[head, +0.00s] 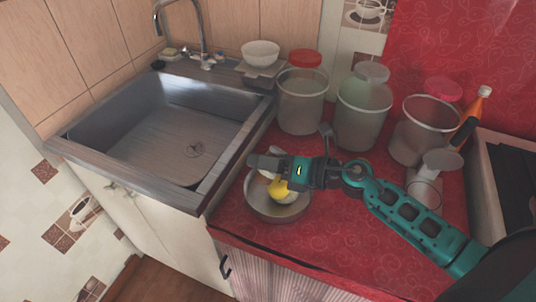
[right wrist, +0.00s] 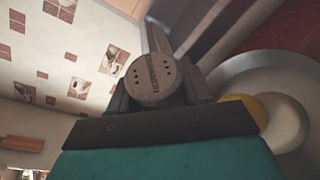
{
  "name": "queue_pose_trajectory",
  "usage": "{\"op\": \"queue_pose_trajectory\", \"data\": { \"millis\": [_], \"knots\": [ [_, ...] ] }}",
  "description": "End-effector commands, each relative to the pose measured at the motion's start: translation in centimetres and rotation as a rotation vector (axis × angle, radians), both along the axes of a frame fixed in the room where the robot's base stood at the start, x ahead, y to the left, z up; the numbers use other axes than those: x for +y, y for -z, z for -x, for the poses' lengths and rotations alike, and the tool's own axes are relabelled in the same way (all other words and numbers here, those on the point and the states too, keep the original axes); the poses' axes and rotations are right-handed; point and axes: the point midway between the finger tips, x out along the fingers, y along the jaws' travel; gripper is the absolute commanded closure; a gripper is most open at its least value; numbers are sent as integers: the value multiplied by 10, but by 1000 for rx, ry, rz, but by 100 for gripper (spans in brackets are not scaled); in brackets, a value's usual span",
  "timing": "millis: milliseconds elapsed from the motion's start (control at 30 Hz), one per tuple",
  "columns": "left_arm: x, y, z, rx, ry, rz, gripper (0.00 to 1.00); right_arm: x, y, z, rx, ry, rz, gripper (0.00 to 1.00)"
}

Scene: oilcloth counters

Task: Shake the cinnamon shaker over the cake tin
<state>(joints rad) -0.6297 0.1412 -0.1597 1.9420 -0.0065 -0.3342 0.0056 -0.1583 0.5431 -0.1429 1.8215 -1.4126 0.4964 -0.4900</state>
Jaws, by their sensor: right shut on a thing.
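My right gripper (head: 264,163) is over the cake tin (head: 276,214), which stands on the red counter near its front edge. It is shut on the cinnamon shaker (right wrist: 153,79), whose round metal top with small holes shows between the dark fingers in the right wrist view. In the head view the shaker cannot be told apart from the gripper. The tin holds a yellow, lemon-like thing (head: 280,189) and a pale rounded thing, partly hidden by my gripper. The tin's rim also shows in the right wrist view (right wrist: 238,64). My left gripper is not in view.
A metal sink (head: 165,150) lies to the left, with a white bowl (head: 262,53) behind it. Several canisters, among them a large one (head: 302,105), stand behind the tin.

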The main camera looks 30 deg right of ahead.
Motion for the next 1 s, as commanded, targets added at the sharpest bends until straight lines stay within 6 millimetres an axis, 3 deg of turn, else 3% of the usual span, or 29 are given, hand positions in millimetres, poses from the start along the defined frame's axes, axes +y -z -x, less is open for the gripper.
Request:
{"op": "queue_pose_trajectory", "data": {
  "millis": [100, 567, 767, 1000],
  "knots": [
    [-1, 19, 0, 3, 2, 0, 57, 1, 12, 0, 17, 0, -55, 83],
    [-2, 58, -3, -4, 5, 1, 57, 7, 35, 2, 90, -1, -264, 83],
    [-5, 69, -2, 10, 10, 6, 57, 11, 14, 4, 231, 0, -680, 83],
    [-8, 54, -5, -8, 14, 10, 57, 10, 2, 3, 307, -1, -881, 83]
  ]
}}
